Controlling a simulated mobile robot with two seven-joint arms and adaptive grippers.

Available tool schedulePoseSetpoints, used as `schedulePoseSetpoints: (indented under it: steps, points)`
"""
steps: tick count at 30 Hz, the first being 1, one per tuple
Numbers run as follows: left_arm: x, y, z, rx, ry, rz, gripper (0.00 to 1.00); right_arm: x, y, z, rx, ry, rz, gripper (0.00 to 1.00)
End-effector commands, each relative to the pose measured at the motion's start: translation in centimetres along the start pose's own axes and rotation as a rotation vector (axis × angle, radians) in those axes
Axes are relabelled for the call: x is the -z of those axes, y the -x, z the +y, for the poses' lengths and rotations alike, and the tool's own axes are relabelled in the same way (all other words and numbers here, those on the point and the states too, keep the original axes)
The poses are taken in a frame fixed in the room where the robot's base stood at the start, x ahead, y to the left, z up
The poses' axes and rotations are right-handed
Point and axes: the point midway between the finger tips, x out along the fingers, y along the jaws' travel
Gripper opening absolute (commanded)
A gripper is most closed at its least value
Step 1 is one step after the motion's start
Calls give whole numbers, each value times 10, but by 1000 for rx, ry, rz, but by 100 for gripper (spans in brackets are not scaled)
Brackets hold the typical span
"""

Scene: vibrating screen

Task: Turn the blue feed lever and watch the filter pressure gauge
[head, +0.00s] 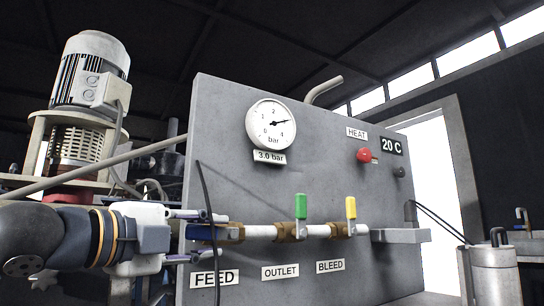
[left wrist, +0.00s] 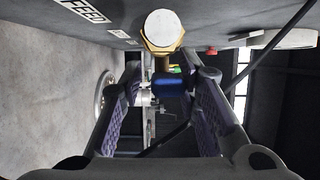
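The blue feed lever (head: 205,233) is on the brass valve at the left end of the white pipe, above the FEED label (head: 215,279). In the left wrist view the blue lever (left wrist: 172,84) lies between my fingers, with a gap on at least one side. My left gripper (head: 205,236) is open around the lever; it also shows in the left wrist view (left wrist: 168,88). The pressure gauge (head: 271,124) is on the grey panel, its needle pointing right near 3, with a "3.0 bar" plate (head: 269,157) below. My right gripper is not in view.
The green outlet lever (head: 301,207) and yellow bleed lever (head: 351,208) stand upright farther right on the pipe. A red heat knob (head: 364,155) and a "20 C" display (head: 392,146) are at upper right. A thin dark cable (head: 207,190) hangs close by my left gripper.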

Motion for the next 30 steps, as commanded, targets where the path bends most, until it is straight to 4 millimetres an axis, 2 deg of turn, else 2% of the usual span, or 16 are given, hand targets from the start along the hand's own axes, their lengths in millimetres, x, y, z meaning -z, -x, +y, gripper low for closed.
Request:
schedulePoseSetpoints:
  steps: [2, 10, 18, 26, 27, 28, 30]
  points:
    - [1, 0, 2, -2, 1, -2, 28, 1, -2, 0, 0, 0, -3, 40]
    - [27, 11, 4, 1, -2, 0, 28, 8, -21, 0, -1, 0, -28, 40]
    - [52, 21, 0, 3, -2, 1, 28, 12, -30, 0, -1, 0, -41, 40]
    - [56, 24, -2, 5, -2, 0, 28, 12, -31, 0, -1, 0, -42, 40]
    - [56, 24, -2, 5, -2, 0, 30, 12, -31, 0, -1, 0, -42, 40]
    - [56, 24, -3, 5, -2, 0, 37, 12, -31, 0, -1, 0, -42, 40]
    - [56, 24, -2, 5, -2, 0, 40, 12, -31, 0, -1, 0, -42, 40]
